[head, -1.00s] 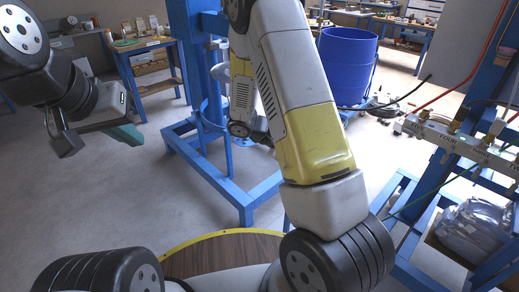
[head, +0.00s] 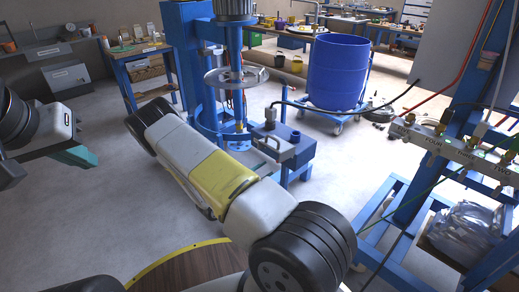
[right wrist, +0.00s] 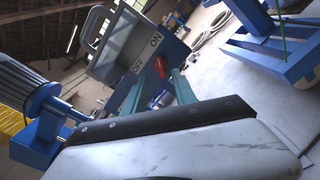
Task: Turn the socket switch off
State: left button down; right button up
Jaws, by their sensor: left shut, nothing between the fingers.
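The socket is a blue box with a grey lid and a handle (head: 283,146), standing beside the mixer in the head view. In the right wrist view the socket box (right wrist: 133,48) shows the words ON and OFF and a small red switch (right wrist: 160,66) on its face. I cannot tell which way the switch is set. My right gripper (right wrist: 157,78) is open, its teal fingers apart and pointing at the switch, which appears between the tips. Contact cannot be told. In the head view my right gripper is not clearly visible. My left gripper (head: 78,156) is shut and empty at the far left.
The blue mixer stand (head: 190,60) with its steel disc lid (head: 236,77) is behind the socket. A blue barrel (head: 338,70) stands on a wheeled base to its right. A blue frame with a valve manifold (head: 450,145) is at the right. Open floor lies left.

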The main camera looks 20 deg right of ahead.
aim_at(279, 161)
jog(key=x, duration=0.7)
jog(key=shift+w+d, duration=0.1)
jog(key=shift+d, duration=0.25)
grip_shut()
